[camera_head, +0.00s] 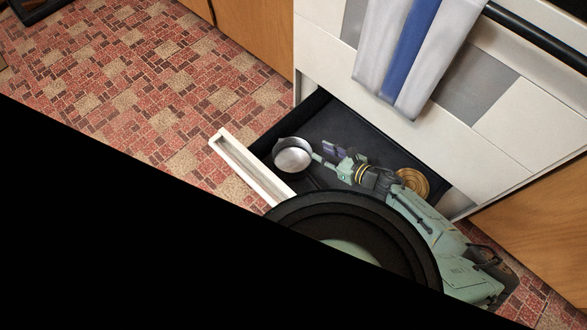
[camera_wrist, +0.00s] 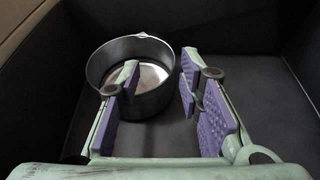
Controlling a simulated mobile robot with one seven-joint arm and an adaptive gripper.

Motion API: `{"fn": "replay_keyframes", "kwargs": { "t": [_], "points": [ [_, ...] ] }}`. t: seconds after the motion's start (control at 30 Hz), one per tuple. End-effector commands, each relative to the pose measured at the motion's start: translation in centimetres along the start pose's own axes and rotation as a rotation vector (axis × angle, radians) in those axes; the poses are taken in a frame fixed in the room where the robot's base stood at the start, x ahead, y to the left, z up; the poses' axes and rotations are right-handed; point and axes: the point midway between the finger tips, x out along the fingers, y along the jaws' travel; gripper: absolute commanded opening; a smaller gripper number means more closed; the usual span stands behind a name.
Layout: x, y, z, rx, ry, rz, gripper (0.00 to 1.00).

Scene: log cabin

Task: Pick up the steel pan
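The steel pan (camera_head: 293,157) sits in the open dark drawer under the oven, towards its left end in the head view. Nothing shows held between the pads.
The drawer (camera_head: 310,118) has dark walls close around the pan and a pale front panel (camera_head: 250,168). A round brass-coloured item (camera_head: 413,181) lies in the drawer beyond my wrist. A striped towel (camera_head: 412,50) hangs on the oven above. Tiled floor (camera_head: 150,80) is clear at left.

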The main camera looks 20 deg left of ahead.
Motion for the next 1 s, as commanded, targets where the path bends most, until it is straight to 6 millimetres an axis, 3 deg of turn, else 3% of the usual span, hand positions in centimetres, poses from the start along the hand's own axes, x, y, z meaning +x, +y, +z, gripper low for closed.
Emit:
{"fn": "replay_keyframes", "kwargs": {
  "t": [0.03, 0.17, 0.27, 0.5, 0.73, 1.0],
  "points": [
    [0.5, -0.7, -1.8, -0.023, 0.006, -0.001, 0.33],
    [0.5, -1.6, -2.6, -0.058, 0.015, -0.003, 0.33],
    [1.1, -1.8, -2.7, -0.069, 0.017, -0.002, 0.33],
    [4.7, -1.7, -2.6, -0.069, 0.016, -0.001, 0.33],
    [6.5, -1.7, -2.7, -0.068, 0.016, -0.003, 0.33],
    [10.4, -1.7, -2.8, -0.067, 0.016, -0.002, 0.33]
  ]
}}
